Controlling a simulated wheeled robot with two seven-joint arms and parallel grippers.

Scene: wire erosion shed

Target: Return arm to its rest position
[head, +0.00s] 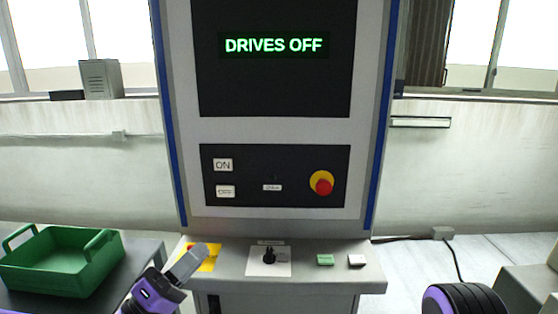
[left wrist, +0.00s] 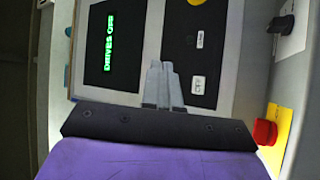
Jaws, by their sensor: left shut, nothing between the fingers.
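My left gripper (head: 200,252) is shut and empty. It is in front of the left end of the console shelf (head: 225,284), over a yellow plate (head: 213,264). In the left wrist view its fingers (left wrist: 160,68) are together and point towards the machine's panel. A red button (left wrist: 265,132) on the yellow plate (left wrist: 277,135) shows right of the fingers there; in the head view the gripper hides it. A purple and black part of my right arm (head: 465,300) shows at the lower right; its gripper is not visible.
The machine's screen (head: 274,75) reads DRIVES OFF. Below it is a panel (head: 250,205) with a red knob (head: 323,186) on yellow. The shelf holds a black rotary knob (head: 269,256), a green button (head: 325,260) and a white button (head: 357,260). A green crate (head: 62,275) stands left.

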